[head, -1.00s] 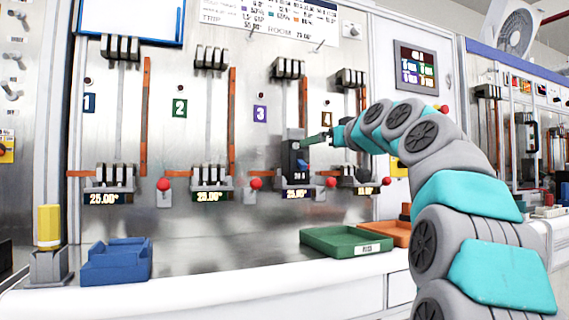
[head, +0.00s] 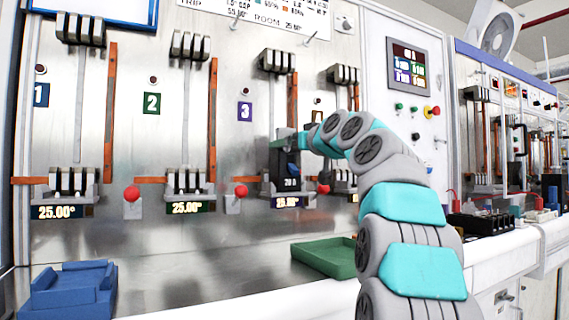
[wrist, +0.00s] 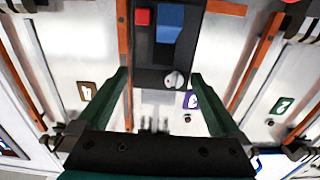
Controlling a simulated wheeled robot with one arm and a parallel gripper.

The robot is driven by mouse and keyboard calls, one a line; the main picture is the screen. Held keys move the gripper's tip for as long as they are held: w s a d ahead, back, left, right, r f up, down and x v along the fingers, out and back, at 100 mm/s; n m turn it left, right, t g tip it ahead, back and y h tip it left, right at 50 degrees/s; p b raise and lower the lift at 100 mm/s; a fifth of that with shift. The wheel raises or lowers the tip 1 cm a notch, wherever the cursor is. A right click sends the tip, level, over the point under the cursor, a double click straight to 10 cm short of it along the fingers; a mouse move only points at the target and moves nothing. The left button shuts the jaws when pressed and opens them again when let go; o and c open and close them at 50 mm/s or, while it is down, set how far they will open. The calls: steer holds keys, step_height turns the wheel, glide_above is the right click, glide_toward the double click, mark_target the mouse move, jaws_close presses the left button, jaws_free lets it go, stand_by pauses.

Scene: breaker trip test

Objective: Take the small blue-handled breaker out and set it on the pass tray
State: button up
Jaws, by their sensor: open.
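The blue-handled breaker is a black block (head: 284,168) seated in station 3 of the panel, above its lit display. In the wrist view its dark face (wrist: 160,75) shows a blue part, a red square and a grey knob. My gripper (head: 296,142) is at the breaker's upper front in the head view. In the wrist view my gripper (wrist: 160,88) is open, its two green fingers apart on either side of the breaker's line. Whether they touch it I cannot tell. The green tray (head: 322,270) is on the counter below, partly hidden by my arm; its label is not visible now.
Orange upright bars (head: 212,118) and red-knobbed levers (head: 132,194) stand close to the stations. A blue holder (head: 70,290) sits at the counter's left. A control screen (head: 407,65) is on the right. The counter between the blue holder and green tray is clear.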

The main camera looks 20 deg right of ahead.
steer(key=shift+w+a+r+p, duration=0.15)
steer(key=shift+w+p, duration=0.45)
steer(key=shift+w, duration=1.25)
jaws_close()
